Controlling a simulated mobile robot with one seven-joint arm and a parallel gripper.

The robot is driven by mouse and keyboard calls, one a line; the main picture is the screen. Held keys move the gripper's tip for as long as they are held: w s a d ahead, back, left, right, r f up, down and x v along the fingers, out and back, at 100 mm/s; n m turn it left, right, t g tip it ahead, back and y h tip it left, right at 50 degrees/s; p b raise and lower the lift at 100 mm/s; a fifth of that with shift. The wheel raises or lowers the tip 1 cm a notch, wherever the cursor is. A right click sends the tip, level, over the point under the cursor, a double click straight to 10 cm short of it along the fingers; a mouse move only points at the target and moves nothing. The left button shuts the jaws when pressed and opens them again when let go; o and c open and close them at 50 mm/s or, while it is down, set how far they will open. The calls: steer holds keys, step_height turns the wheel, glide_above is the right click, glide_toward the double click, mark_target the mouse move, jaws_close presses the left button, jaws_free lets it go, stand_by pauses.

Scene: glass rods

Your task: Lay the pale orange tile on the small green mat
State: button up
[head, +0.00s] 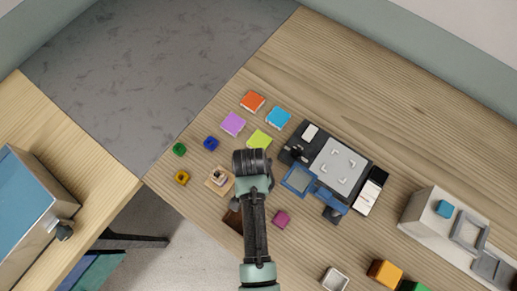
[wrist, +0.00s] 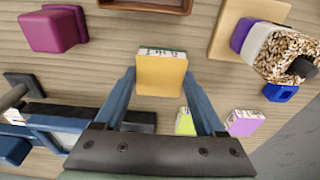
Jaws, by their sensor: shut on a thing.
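My gripper (wrist: 163,88) is shut on the pale orange tile (wrist: 161,74), which sits between the blue fingertips in the wrist view. The tile has a pale printed edge. In the head view my gripper (head: 252,162) hides the tile, over the left part of the table. A lime-green piece (head: 259,141) lies just above my gripper there and also shows in the wrist view (wrist: 185,121). It has a printed edge like the other tiles. I cannot make out a small green mat with certainty.
Orange-red (head: 252,101), blue (head: 278,117) and purple (head: 233,123) tiles lie nearby. A black device (head: 296,150) stands close to the right. A wooden coaster (head: 226,188), a brown tray (head: 234,219) and a magenta block (head: 281,219) are close by. The upper table is clear.

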steer(key=shift+f, duration=0.15)
steer(key=o, duration=1.5)
